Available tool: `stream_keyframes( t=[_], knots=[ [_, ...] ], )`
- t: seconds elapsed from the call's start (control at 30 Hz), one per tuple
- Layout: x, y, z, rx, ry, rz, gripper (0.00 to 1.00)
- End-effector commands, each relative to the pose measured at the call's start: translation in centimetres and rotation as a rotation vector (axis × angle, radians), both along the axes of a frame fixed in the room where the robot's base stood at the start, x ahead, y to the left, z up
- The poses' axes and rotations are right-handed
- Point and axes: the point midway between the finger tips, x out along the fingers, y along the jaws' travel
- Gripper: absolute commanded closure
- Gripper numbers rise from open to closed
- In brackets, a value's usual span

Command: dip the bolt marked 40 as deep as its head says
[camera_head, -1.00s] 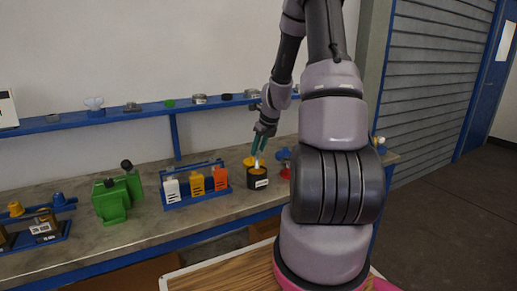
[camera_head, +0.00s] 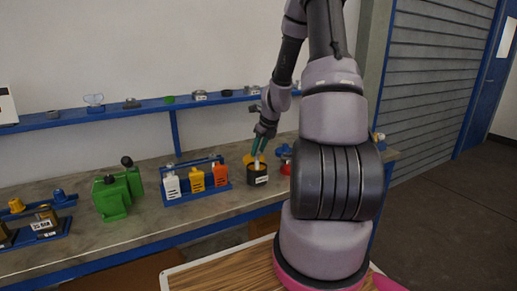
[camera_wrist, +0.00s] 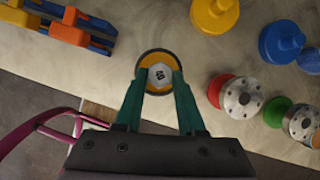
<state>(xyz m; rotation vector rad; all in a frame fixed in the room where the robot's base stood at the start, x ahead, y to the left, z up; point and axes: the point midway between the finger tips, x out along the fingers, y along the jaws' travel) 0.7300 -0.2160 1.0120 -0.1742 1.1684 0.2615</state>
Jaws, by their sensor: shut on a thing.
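My gripper (camera_wrist: 160,88) has its green fingers shut on the bolt (camera_wrist: 160,75), whose pale hexagonal head faces the wrist camera. A dark mark shows on the head, too small to read surely. The bolt is over or in the mouth of a round dark vessel (camera_wrist: 140,68) with orange-yellow inside. In the head view, my gripper (camera_head: 259,147) is just above the black vessel (camera_head: 258,179), which bears a white label. The pale bolt (camera_head: 257,163) shows upright between the fingers and the vessel; how deep its lower end reaches is hidden.
Flanged vessels in yellow (camera_wrist: 214,12), blue (camera_wrist: 281,42), red (camera_wrist: 216,90) and green (camera_wrist: 277,111) stand right of the dark vessel. A blue rack (camera_head: 196,193) with white, yellow and orange pieces stands left. Green blocks (camera_head: 112,198) are farther left. A shelf (camera_head: 120,109) runs behind.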

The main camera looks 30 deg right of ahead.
Motion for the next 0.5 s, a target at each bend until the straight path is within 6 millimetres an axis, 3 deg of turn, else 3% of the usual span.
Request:
stream_keyframes(
  t=[0.5],
  knots=[
    [0.00, 0.03, -1.04, 0.000, 0.000, 0.000, 1.00]
  ],
)
